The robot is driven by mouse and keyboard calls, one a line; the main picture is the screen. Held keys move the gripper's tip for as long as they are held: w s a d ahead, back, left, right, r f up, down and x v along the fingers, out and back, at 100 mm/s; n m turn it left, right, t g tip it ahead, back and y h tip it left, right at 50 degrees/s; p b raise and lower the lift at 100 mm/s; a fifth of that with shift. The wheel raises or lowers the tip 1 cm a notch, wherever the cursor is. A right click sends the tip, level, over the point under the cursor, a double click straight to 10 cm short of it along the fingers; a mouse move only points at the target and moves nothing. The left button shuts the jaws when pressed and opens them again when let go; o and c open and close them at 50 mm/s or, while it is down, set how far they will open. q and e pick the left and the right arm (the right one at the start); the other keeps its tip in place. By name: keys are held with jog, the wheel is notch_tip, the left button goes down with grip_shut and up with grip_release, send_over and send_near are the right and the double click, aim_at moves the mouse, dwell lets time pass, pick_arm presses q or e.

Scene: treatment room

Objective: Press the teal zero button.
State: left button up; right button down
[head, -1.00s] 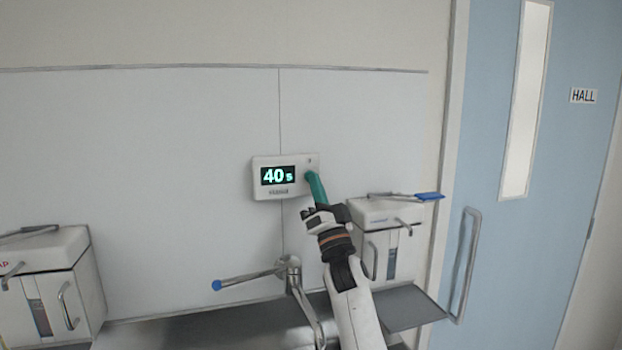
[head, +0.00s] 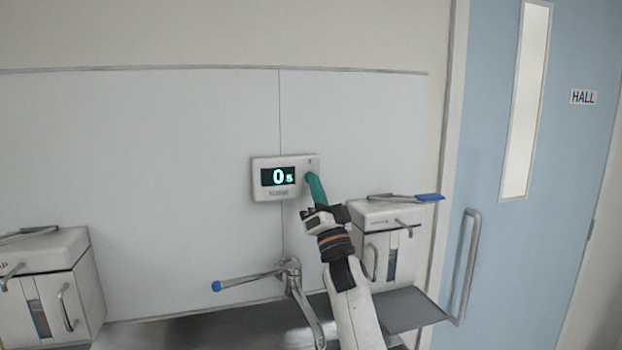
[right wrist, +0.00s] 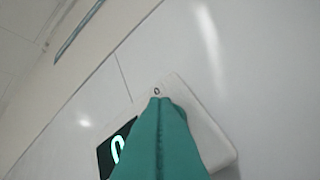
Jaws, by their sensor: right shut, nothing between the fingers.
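A white timer box (head: 261,190) hangs on the wall panel, and its dark display (head: 278,176) reads "0 s". The box also shows in the right wrist view (right wrist: 213,139), with a small "0" mark above the fingertips. My right gripper (head: 309,175) has teal fingers, shut with nothing between them. In the right wrist view its fingertips (right wrist: 160,100) lie over the box's face, just below the "0" mark. The teal zero button cannot be made out; the fingers cover that part of the box. Whether the tips touch it I cannot tell. My left gripper is not in view.
A lever tap (head: 290,275) stands over a metal sink below the timer. White dispensers hang at the left (head: 45,252) and right (head: 375,213), the right one close beside my right arm. A blue door (head: 560,170) with a long handle is at the far right.

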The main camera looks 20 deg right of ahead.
jog(key=shift+s+p, duration=0.5)
jog(key=shift+s, duration=0.2)
jog(key=s+p, duration=0.3)
jog(key=s, duration=0.2)
jog(key=shift+d, duration=0.1)
dwell(0.4)
